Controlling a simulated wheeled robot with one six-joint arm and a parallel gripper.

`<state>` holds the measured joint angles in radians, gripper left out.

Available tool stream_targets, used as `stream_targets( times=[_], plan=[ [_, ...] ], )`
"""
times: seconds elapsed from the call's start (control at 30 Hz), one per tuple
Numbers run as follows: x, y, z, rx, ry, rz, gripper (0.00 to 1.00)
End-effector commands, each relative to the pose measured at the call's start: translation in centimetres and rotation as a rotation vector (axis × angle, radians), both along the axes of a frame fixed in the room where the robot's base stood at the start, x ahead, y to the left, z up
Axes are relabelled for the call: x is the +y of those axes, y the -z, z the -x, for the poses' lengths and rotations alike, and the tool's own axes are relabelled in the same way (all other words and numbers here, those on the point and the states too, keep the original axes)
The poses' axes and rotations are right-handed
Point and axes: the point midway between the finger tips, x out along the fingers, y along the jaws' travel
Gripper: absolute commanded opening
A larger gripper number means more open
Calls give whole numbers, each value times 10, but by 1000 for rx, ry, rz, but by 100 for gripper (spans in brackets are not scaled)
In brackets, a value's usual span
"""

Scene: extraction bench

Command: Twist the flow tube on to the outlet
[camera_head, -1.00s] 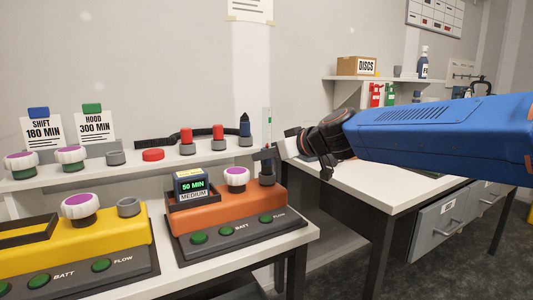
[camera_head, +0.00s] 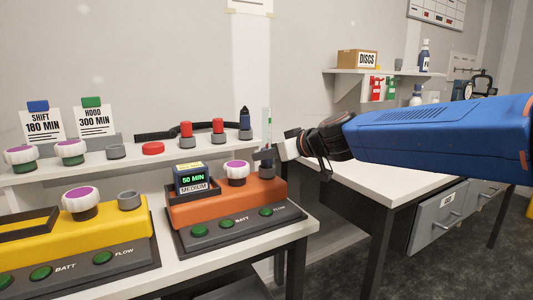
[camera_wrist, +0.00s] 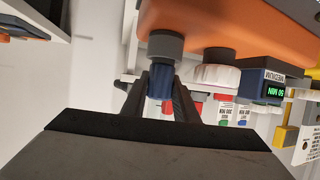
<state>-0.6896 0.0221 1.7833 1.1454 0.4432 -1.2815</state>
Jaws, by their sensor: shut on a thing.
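The flow tube (camera_head: 266,122) is a slim clear tube with a green mark, standing upright above the right end of the orange unit (camera_head: 222,206). In the wrist view, which looks upside down, its blue end (camera_wrist: 159,82) meets the grey outlet (camera_wrist: 166,45) on the orange unit. The two look in line and touching; I cannot tell how far the tube is seated. My gripper (camera_head: 266,152) reaches in from the right and is shut on the flow tube. In the wrist view its dark fingers (camera_wrist: 161,100) lie on either side of the tube.
A purple-topped white knob (camera_head: 236,170) and a 50 MIN display (camera_head: 191,180) sit left of the outlet. A yellow unit (camera_head: 100,232) stands further left. Behind is a ledge (camera_head: 130,160) with red and blue-topped pieces. A white desk (camera_head: 390,180) lies right, under my arm.

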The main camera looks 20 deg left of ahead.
Motion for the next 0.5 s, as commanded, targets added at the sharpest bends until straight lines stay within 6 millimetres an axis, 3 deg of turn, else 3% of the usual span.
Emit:
stream_targets(
  times=[0.17,0.2,0.27,0.5],
  plan=[
    [0,3,0,-1,0,0,0],
    [0,3,0,-2,-1,1,34],
    [0,3,0,-2,-1,1,48],
    [0,3,0,-1,0,0,48]
  ],
)
